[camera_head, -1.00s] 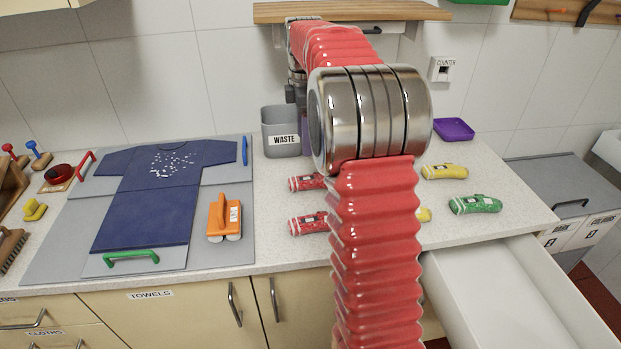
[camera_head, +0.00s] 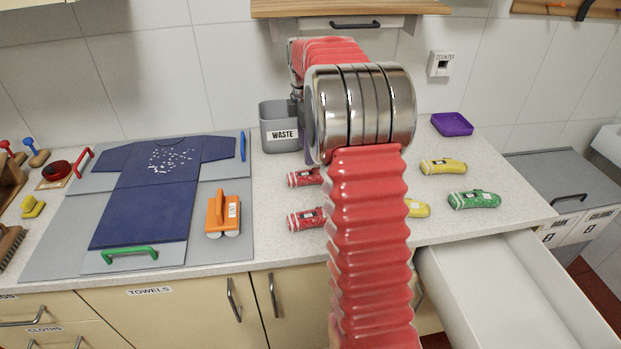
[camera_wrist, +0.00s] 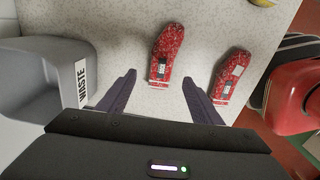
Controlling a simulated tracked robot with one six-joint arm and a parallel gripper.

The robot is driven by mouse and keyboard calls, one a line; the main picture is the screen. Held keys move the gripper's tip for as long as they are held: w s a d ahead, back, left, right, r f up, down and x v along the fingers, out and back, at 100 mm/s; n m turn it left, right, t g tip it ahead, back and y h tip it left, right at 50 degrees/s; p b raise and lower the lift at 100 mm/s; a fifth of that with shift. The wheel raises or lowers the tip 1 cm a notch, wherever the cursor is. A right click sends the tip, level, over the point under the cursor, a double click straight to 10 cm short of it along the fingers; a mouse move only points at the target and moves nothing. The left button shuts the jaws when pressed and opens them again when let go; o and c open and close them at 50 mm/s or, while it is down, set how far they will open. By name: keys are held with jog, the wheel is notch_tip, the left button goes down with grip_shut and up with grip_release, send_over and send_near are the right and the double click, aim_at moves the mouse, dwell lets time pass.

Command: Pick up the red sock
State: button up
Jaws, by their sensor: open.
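Two rolled red socks lie on the speckled counter left of my arm in the head view: a rear red sock (camera_head: 304,178) and a front red sock (camera_head: 306,219). In the wrist view one red sock (camera_wrist: 166,54) lies just beyond and between my open fingertips, and another red sock (camera_wrist: 231,76) lies to the right of the right finger. My gripper (camera_wrist: 160,82) is open and empty, with both dark fingers apart. In the head view my gripper is hidden behind my arm.
A grey waste bin (camera_head: 281,127) stands close to my left finger. Yellow socks (camera_head: 443,166), a green sock (camera_head: 474,199) and a purple tray (camera_head: 452,124) are on the right. An open white drawer (camera_head: 497,285) juts out in front.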

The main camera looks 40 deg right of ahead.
aim_at(306, 173)
jog(key=shift+f, duration=1.85)
jog(key=shift+s+a+f, duration=0.1)
jog(key=shift+f, duration=2.5)
jog(key=shift+c, duration=0.3)
jog(key=c, duration=1.1)
